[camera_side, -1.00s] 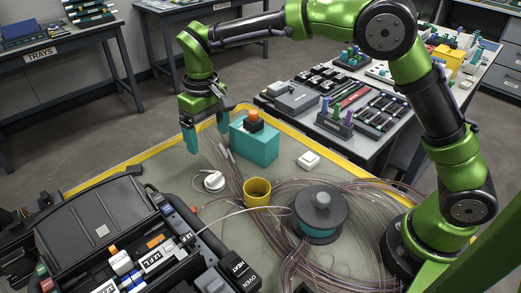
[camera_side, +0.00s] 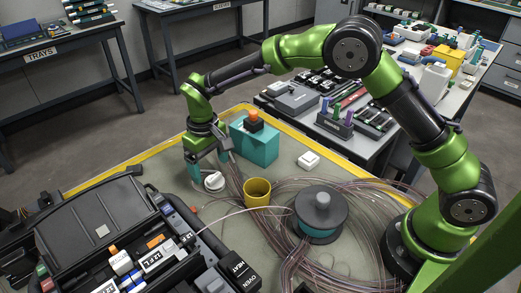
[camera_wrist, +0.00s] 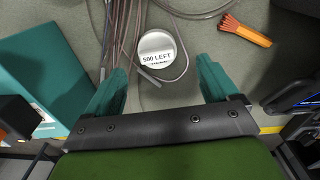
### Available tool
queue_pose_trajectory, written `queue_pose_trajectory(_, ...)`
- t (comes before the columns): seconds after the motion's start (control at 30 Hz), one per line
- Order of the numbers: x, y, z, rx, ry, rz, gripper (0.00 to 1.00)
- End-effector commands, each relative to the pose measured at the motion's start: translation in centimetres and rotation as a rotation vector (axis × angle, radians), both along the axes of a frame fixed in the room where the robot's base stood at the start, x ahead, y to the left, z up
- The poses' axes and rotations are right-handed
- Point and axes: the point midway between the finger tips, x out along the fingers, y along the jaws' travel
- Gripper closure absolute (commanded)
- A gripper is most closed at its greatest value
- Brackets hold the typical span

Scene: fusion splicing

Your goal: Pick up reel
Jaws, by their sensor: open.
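A small white round reel (camera_side: 214,181) lies on the bench mat, left of the yellow cup. In the wrist view the white reel (camera_wrist: 156,44) carries a label reading "500 LEFT". My gripper (camera_side: 208,171) is low over the bench, just behind and partly above this white reel in the side view. Its two teal fingers are apart and empty. In the wrist view the white reel shows ahead, between the lines of the open gripper (camera_wrist: 160,75). A larger dark reel with a teal core (camera_side: 321,214) stands to the right, among loose fibres.
A teal box with an orange-topped item (camera_side: 255,140) stands close to my gripper. The yellow cup (camera_side: 257,192) is right of the white reel. Thin cables (camera_wrist: 125,35) run beside the reel. An open black case (camera_side: 95,225) fills the left front. A white block (camera_side: 308,160) lies behind.

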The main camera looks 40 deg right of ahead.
Motion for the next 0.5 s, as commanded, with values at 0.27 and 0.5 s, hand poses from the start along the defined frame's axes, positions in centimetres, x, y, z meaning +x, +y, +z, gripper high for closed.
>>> queue_pose_trajectory(0.27, -0.5, -0.4, -4.1, -0.002, 0.004, 0.000, 0.13)
queue_pose_trajectory(0.5, -0.5, -0.3, -5.0, 0.000, 0.001, 0.000, 0.13)
